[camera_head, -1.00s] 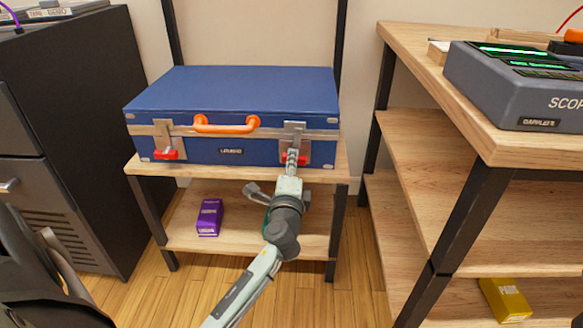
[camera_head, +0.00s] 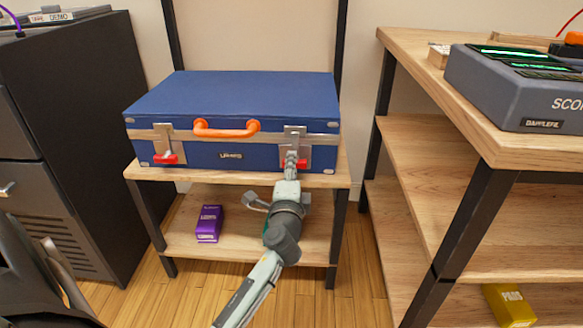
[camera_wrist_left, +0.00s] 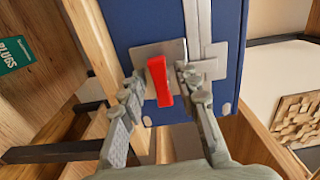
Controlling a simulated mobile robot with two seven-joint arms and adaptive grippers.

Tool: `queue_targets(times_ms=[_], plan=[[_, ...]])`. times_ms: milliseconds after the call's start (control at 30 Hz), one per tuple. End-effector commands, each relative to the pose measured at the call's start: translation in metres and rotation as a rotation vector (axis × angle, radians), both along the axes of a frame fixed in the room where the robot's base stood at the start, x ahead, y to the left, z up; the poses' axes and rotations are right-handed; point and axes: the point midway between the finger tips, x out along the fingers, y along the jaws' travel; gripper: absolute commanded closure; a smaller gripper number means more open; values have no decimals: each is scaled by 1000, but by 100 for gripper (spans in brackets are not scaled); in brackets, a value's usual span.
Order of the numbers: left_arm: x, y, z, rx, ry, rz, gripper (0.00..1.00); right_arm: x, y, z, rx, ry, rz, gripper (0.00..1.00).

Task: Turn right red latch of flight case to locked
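The blue flight case (camera_head: 240,95) stands shut on the wooden top of a low shelf, its orange handle (camera_head: 226,129) facing me. Its left red latch (camera_head: 166,159) lies across its metal plate. The right red latch (camera_head: 301,163) is partly hidden by my left gripper (camera_head: 291,160). In the left wrist view, the right red latch (camera_wrist_left: 160,82) shows as a red lever on a metal plate, between the fingers of my left gripper (camera_wrist_left: 163,90). The fingers are apart, with visible gaps beside the lever. My right gripper is not in view.
The low shelf (camera_head: 335,172) holds a purple box (camera_head: 209,223) on its lower board. A dark cabinet (camera_head: 85,130) stands at the left. A wooden rack (camera_head: 440,140) at the right bears a grey device (camera_head: 510,95); a yellow box (camera_head: 510,305) sits low on it.

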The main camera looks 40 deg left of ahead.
Motion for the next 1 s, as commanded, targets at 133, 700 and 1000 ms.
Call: queue_targets(times_ms=[133,700,1000], plan=[[0,0,0,1,1,0,60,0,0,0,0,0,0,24],[-54,-33,-2,-3,4,0,60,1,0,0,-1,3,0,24],[-95,-59,-1,-1,3,-1,60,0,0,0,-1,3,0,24]])
